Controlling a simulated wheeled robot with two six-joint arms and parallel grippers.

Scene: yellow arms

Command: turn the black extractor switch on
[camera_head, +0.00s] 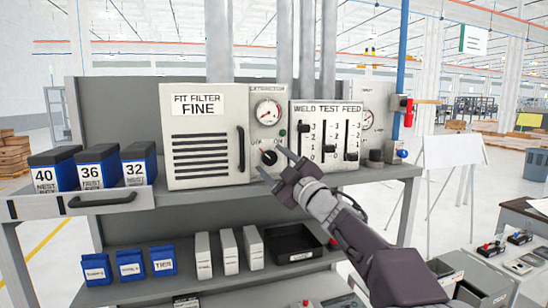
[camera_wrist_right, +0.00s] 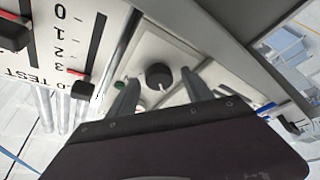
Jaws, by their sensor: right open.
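The black extractor switch (camera_head: 269,157) is a round knob on the white extractor panel (camera_head: 256,101), below a dial gauge. Its pale pointer mark seems to face up and left, toward the left label; the small labels are hard to read. My right gripper (camera_head: 272,163) is open in front of the knob, its fingers spread to either side. In the right wrist view the knob (camera_wrist_right: 158,75) sits between the two fingertips of my right gripper (camera_wrist_right: 160,79), with gaps on both sides. Whether the fingertips touch the panel cannot be told. My left gripper is not in view.
The fit filter panel (camera_head: 204,183) with a black handle stands left of the switch. The weld test feed slider panel (camera_head: 327,106) stands close on the right. A green light (camera_head: 283,133) is just above the knob. Numbered boxes (camera_head: 97,169) and a drawer are at the left.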

